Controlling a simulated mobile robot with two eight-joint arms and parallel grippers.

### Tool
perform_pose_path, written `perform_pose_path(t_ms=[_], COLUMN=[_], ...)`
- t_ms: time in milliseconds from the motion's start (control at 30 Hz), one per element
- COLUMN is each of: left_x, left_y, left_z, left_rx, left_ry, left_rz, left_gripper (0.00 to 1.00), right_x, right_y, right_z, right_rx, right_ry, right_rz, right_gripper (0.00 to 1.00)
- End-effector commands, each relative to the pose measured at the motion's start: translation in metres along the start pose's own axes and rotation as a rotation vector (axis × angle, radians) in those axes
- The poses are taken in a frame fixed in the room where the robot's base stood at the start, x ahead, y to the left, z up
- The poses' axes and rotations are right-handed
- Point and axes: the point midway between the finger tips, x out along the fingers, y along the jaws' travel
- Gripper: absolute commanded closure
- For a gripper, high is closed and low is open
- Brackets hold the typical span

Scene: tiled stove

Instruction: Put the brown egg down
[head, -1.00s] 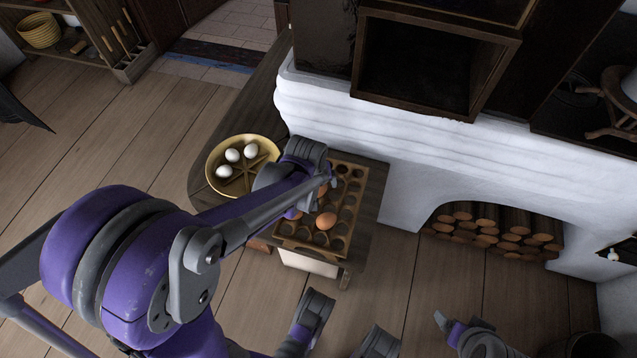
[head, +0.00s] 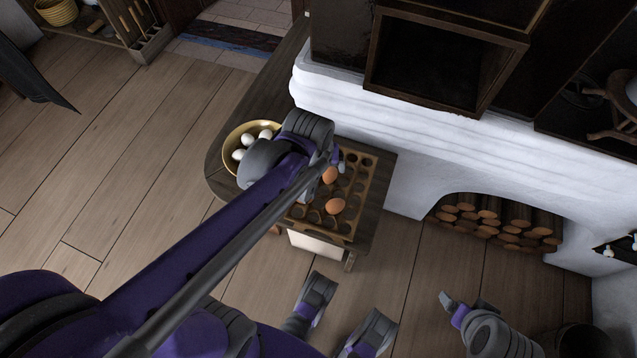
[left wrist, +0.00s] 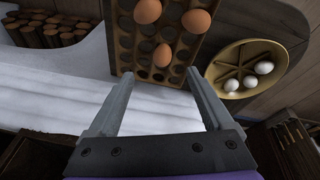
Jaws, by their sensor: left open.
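The egg tray (head: 353,226), a wooden board with rows of round hollows, lies on the dark bench. Brown eggs sit in it: one (head: 330,175) close to my left gripper and one (head: 335,206) nearer the front edge. The left wrist view shows three brown eggs in the tray, one (left wrist: 162,55) beyond the fingertips and two (left wrist: 147,12) (left wrist: 196,20) farther off. My left gripper (left wrist: 160,76) is open, with nothing between its fingers. In the head view its wrist hides part of the tray. My right gripper (head: 465,303) hangs low at right, away from the tray; its jaw opening is unclear.
A yellow bowl (head: 228,151) with white eggs stands left of the tray; dividers show inside it in the left wrist view. The white stove wall (head: 400,135) rises right behind the bench. Firewood (head: 490,222) fills the stove's arch. The floor in front is clear.

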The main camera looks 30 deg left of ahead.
Motion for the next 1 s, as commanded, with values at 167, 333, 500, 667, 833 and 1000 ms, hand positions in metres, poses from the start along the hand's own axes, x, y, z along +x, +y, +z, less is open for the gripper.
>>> perform_pose_path(t_ms=[167,333,500,667,833,1000], left_x=[-0.021,-0.026,-0.026,-0.026,-0.029,-0.054], left_y=[-0.005,-0.013,-0.016,-0.016,-0.016,-0.014], left_z=[0.061,0.102,0.117,0.117,0.116,0.110], left_rx=[0.254,0.449,0.529,0.534,0.532,0.531], left_ry=[0.036,0.069,0.084,0.085,0.086,0.094], left_rz=[0.033,0.053,0.060,0.060,0.060,0.062], left_gripper=[0.16,0.16,0.16,0.16,0.16,0.16], right_x=[0.000,0.000,0.000,0.000,-0.002,-0.026], right_y=[0.000,0.000,0.000,0.000,0.000,0.000], right_z=[0.000,0.000,0.000,0.000,-0.001,-0.009], right_rx=[0.000,0.000,0.000,0.000,0.000,0.000], right_ry=[0.000,0.000,0.000,0.000,0.001,0.010], right_rz=[0.000,0.000,0.000,0.000,0.000,0.000], right_gripper=[0.16,0.16,0.16,0.16,0.16,0.16])
